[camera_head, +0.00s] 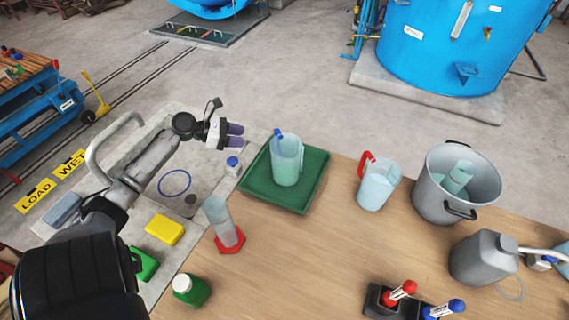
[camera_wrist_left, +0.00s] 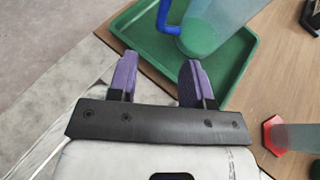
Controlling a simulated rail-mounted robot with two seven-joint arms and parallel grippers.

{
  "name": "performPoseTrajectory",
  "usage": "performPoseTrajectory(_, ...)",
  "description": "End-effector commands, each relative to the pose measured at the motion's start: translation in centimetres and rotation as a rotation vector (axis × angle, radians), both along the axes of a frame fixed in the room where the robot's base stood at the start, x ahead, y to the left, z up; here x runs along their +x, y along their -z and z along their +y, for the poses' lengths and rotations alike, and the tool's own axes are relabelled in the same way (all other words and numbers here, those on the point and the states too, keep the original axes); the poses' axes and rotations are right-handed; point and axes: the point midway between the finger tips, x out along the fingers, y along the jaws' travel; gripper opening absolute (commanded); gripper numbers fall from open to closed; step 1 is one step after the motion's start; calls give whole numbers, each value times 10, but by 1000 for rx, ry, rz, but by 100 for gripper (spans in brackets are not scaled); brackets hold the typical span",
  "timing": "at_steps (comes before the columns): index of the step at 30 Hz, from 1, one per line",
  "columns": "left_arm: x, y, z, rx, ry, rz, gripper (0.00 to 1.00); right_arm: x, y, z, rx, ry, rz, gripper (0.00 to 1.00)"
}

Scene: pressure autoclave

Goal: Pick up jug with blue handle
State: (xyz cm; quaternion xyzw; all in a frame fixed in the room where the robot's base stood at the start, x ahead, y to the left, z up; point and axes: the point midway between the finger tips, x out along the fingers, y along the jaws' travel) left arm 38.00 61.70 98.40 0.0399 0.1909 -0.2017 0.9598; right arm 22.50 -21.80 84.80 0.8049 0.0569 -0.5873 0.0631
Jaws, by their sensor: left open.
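The jug with the blue handle (camera_head: 287,160) is clear and stands upright in a green tray (camera_head: 318,190) at the left part of the wooden table. Its blue handle is on its left side in the head view. My left gripper (camera_head: 237,134) is open and empty, left of the jug and apart from it. In the left wrist view, the left gripper's purple fingers (camera_wrist_left: 158,78) are spread near the tray's edge, and the jug (camera_wrist_left: 205,32) with its blue handle (camera_wrist_left: 168,18) is just beyond them. My right gripper is not in view.
A red-handled jug (camera_head: 377,187), a grey pot (camera_head: 425,200) and a grey canister (camera_head: 482,258) stand to the right. A cylinder with a red base (camera_head: 219,222) and a small blue-capped bottle (camera_head: 233,167) are near my left arm. Bare table lies in front of the tray.

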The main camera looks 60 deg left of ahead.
Motion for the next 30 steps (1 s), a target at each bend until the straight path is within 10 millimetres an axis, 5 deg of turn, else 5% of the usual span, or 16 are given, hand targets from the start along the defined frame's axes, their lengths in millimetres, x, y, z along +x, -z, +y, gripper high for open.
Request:
performPoseTrajectory(12,55,26,-24,-1,1,-2,46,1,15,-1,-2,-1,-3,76)
performPoseTrajectory(30,100,46,-48,0,1,-1,46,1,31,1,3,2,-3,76)
